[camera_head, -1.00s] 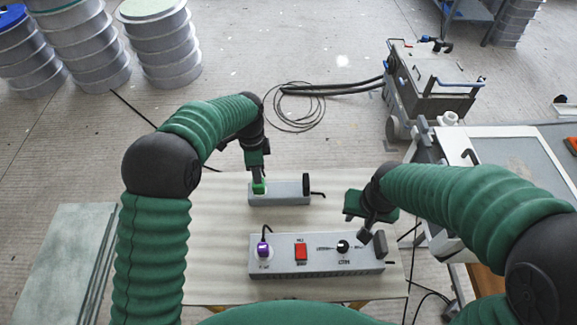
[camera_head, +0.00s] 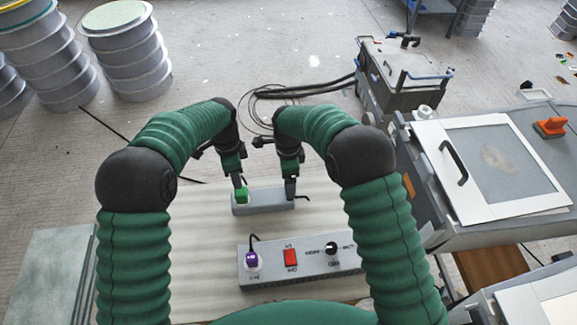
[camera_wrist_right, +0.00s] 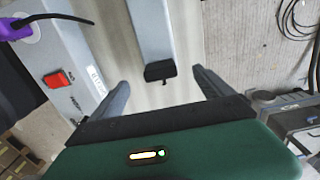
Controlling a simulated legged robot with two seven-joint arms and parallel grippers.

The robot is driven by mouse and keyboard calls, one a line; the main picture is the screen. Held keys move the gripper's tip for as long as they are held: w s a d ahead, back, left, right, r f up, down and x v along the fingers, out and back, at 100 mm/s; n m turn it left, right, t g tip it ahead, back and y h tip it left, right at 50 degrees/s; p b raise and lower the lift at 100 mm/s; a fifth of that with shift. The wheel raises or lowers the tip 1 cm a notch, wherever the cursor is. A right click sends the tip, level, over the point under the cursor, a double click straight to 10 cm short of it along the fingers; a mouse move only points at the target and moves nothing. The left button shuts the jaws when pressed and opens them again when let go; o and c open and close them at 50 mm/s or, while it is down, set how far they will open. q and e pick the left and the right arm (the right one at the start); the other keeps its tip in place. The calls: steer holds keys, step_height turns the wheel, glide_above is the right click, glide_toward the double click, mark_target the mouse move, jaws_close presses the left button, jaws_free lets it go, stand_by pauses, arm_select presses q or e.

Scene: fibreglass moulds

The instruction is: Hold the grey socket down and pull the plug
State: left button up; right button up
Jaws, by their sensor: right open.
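The grey socket (camera_head: 266,203) is a long block lying on the pale table top. The green plug (camera_head: 243,194) is at its left end. My left gripper (camera_head: 240,186) comes down from above and looks shut on the green plug; its fingers hide part of it. My right gripper (camera_head: 290,188) is over the socket's right end, hiding the black end piece there. In the right wrist view, the right gripper (camera_wrist_right: 160,78) is open. The grey socket (camera_wrist_right: 150,35) and its black end piece (camera_wrist_right: 160,71) lie between its fingers, with space on both sides.
Nearer me lies a grey control box (camera_head: 310,263) with a purple plug (camera_head: 252,260), a red switch (camera_head: 291,258) and a black knob (camera_head: 331,248). My right arm covers its right end. A grey cabinet (camera_head: 490,165) stands at right. The table (camera_head: 200,260) is bare left of the box.

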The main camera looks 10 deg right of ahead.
mark_target(241, 195)
arm_select(q)
steer(key=shift+d, duration=0.1)
arm_select(e)
step_height(241, 195, down, 11)
steer(key=shift+d+r, duration=0.1)
steer(key=shift+r, duration=0.05)
steer(key=shift+c, duration=0.3)
steer(key=shift+w, duration=0.1)
steer(key=c, duration=1.9)
arm_select(q)
steer(key=o, duration=0.3)
steer(key=shift+f, duration=0.1)
arm_select(e)
jaws_close()
arm_select(q)
steer(key=shift+o, duration=1.3)
steer(key=shift+f+n, duration=0.1)
steer(key=shift+n, duration=0.8)
steer(key=n, duration=0.4)
steer(key=shift+f+n, duration=0.3)
steer(key=n, duration=0.5)
steer(key=shift+w+f+n, duration=0.1)
steer(key=shift+f+n, duration=0.2)
steer(key=shift+f, duration=0.05)
steer(key=n, duration=0.4)
steer(key=shift+f, duration=0.25)
